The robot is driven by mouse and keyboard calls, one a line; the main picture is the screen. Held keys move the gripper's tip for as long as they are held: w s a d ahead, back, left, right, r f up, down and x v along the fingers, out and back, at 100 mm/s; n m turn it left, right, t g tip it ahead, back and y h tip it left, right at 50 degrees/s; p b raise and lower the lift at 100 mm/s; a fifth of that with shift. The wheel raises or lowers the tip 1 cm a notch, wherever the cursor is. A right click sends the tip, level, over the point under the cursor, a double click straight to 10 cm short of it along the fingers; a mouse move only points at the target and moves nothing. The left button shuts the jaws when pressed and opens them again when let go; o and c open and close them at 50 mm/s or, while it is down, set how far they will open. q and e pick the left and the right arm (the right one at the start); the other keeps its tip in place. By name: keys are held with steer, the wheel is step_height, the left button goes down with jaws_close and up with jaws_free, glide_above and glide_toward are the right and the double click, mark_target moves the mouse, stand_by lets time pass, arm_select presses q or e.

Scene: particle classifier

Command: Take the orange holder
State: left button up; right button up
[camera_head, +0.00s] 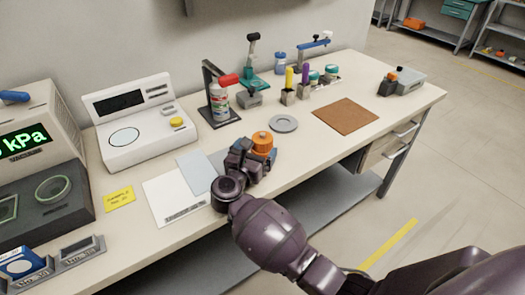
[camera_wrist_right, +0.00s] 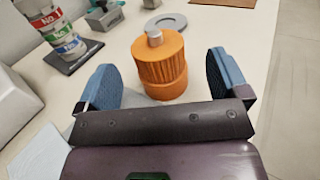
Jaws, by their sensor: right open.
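The orange holder (camera_head: 262,142) is a ribbed orange cylinder with a small grey top. It stands upright on the table, just beyond my right gripper in the head view. In the right wrist view the orange holder (camera_wrist_right: 160,65) sits between the two blue-padded fingers, with a gap on each side. My right gripper (camera_wrist_right: 162,78) is open and holds nothing. It also shows low over the table in the head view (camera_head: 256,155). My left gripper is in neither view.
A grey ring-shaped disc (camera_head: 283,124) lies behind the holder. White and blue sheets (camera_head: 168,197) lie to the left. A brown mat (camera_head: 346,116) lies to the right, with bare table before it.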

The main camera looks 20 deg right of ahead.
mark_target(262, 137)
steer(key=shift+w+d+r, duration=0.15)
steer(key=shift+w+d, duration=0.2)
steer(key=shift+w, duration=0.05)
steer(key=shift+x, duration=2.15)
steer(key=shift+w+a, duration=0.1)
steer(key=shift+c, duration=0.3)
steer(key=shift+r, duration=0.15)
jaws_close()
